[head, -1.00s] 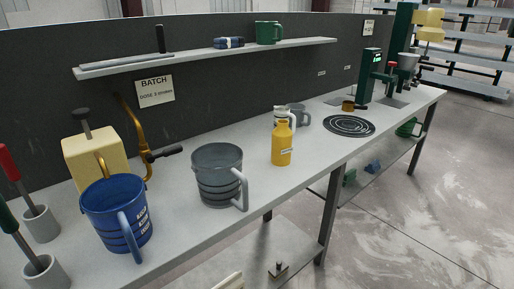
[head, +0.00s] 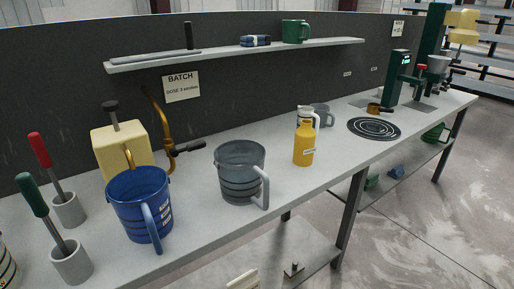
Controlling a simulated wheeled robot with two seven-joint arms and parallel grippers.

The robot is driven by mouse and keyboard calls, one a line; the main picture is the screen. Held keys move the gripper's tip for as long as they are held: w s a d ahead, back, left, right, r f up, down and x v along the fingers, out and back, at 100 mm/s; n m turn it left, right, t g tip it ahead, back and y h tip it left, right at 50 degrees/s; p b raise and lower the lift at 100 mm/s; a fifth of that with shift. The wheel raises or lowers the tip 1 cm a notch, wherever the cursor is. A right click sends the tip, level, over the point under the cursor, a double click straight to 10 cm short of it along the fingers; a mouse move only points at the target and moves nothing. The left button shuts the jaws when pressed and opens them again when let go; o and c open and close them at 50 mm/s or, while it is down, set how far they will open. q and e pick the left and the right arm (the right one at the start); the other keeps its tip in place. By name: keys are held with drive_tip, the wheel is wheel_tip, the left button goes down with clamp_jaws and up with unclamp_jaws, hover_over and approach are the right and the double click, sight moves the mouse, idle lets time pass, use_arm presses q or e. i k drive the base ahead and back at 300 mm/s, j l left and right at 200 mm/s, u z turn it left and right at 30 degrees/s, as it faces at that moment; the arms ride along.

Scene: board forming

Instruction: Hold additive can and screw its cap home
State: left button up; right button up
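The yellow additive can (head: 304,148) stands upright on the workbench, right of the grey jug. Neither of my grippers shows in the head view.
A blue jug (head: 138,200) and a grey jug (head: 236,180) stand near the bench's front edge. Two tool holders (head: 72,266) are at left, and a dark ringed disc (head: 373,128) lies at right.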

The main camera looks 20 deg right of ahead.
sight(304, 150)
drive_tip(key=l+u, duration=0.15)
drive_tip(key=u, duration=0.3)
drive_tip(key=l+u, duration=0.15)
drive_tip(key=u, duration=0.35)
drive_tip(key=k+l+u, duration=0.25)
drive_tip(key=l, duration=0.25)
drive_tip(key=k+l+u, duration=0.25)
drive_tip(key=l, duration=0.2)
drive_tip(key=k+l+u, duration=0.25)
drive_tip(key=l, duration=0.2)
drive_tip(key=k+l, duration=0.4)
drive_tip(key=l, duration=0.2)
